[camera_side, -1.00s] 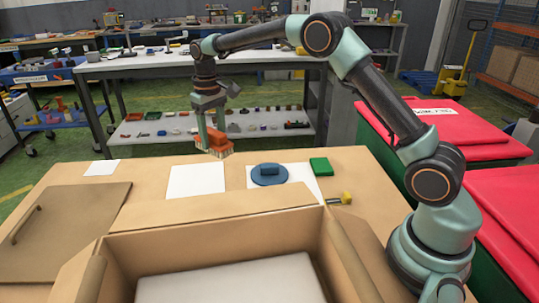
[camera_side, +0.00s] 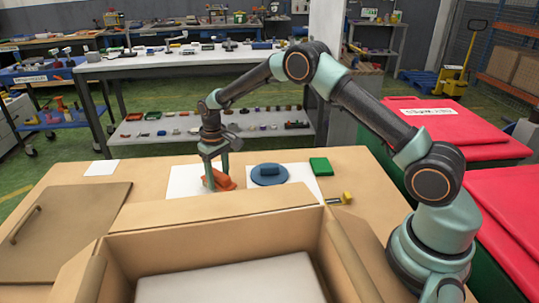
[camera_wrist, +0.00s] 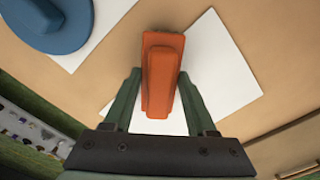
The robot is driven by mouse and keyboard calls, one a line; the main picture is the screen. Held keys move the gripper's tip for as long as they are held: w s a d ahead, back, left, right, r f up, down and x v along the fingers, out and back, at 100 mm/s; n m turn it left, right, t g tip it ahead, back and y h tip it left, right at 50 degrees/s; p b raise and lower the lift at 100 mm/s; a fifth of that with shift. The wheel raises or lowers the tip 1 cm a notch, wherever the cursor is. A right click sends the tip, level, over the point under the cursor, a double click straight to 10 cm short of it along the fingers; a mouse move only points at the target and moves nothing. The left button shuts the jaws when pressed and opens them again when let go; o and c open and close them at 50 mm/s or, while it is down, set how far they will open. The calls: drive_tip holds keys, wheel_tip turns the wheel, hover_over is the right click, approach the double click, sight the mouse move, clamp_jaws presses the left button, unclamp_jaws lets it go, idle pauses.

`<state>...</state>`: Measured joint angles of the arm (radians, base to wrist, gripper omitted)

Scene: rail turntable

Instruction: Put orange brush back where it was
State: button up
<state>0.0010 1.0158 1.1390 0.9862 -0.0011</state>
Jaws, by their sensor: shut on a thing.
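The orange brush (camera_side: 221,182) is low over the left white sheet (camera_side: 181,181), tilted in the side view. I cannot tell whether it touches the sheet. My gripper (camera_side: 217,178) points down and is shut on the brush.
A blue round thing with a handle (camera_side: 268,178) sits on a second white sheet (camera_side: 302,173), to the right. An open box (camera_side: 215,226) stands in front. A board with a handle (camera_side: 75,210) lies left.

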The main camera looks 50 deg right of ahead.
drive_tip(key=shift+f, duration=0.1)
drive_tip(key=o, duration=1.2)
